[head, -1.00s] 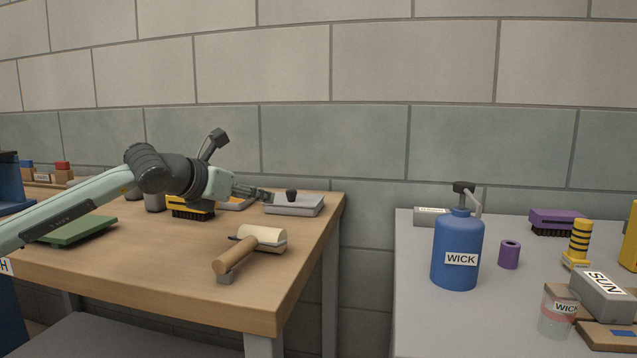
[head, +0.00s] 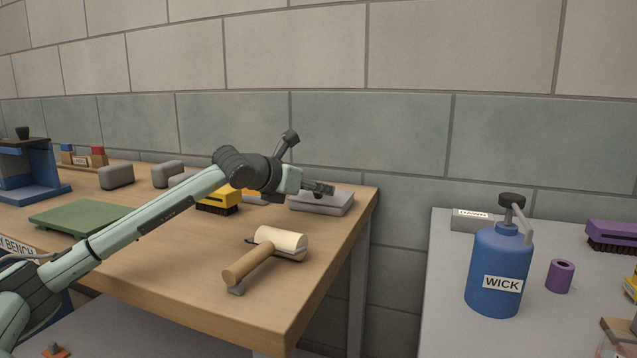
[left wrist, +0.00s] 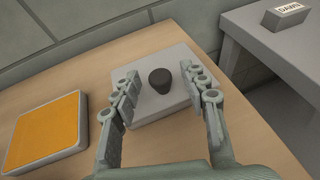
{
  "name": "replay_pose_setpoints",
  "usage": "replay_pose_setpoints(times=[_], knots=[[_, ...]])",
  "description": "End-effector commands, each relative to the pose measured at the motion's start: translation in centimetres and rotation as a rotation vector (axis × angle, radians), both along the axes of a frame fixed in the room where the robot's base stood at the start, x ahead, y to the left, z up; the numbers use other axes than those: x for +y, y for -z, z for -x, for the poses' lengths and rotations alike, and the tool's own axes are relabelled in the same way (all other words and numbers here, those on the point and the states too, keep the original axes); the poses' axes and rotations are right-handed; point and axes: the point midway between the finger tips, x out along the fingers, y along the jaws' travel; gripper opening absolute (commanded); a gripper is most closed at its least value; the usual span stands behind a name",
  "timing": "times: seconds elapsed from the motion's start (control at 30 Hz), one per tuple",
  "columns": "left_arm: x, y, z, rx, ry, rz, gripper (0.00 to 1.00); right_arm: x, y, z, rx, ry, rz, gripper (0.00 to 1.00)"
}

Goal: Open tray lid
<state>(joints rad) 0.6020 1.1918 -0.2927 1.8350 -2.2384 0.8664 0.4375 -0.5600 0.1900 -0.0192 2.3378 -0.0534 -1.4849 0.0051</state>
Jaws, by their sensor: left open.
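The tray is a flat light grey box with a grey lid (head: 322,204) near the back right corner of the wooden bench in the head view. In the left wrist view the lid (left wrist: 158,106) has a dark round knob (left wrist: 160,82) on top. My left gripper (head: 326,188) is at the tray in the head view and covers the knob there. In the left wrist view its open fingers (left wrist: 163,79) appear on either side of the knob, with gaps to it. I see no contact. My right gripper is in neither view.
A yellow brush (head: 222,200) stands left of the tray. A roller tool (head: 266,255) lies nearer the front of the bench. An orange pad (left wrist: 46,130) lies left of the tray. Past a gap, a grey table holds a blue WICK bottle (head: 499,262).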

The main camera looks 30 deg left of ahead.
Motion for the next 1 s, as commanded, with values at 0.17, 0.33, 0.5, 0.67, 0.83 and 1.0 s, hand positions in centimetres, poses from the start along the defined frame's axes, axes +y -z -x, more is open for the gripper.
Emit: replay_pose_setpoints(times=[0.17,0.33,0.5,0.67,0.83,1.0], knots=[[0.0,0.5,-1.4,-0.001,0.0,0.0,0.44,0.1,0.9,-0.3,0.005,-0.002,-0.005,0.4],[-0.1,0.7,-1.6,-0.001,0.001,-0.002,0.44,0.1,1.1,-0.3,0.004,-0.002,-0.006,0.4],[0.0,0.7,-1.6,-0.001,0.001,-0.002,0.4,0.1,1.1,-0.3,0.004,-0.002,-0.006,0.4],[0.0,0.7,-1.6,0.0,0.0,-0.002,0.2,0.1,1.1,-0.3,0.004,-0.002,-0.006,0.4],[0.0,0.7,-1.5,0.0,0.0,-0.001,0.0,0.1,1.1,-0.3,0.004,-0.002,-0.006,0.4],[0.0,0.7,-1.5,0.0,0.0,-0.001,0.0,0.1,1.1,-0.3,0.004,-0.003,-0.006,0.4]])
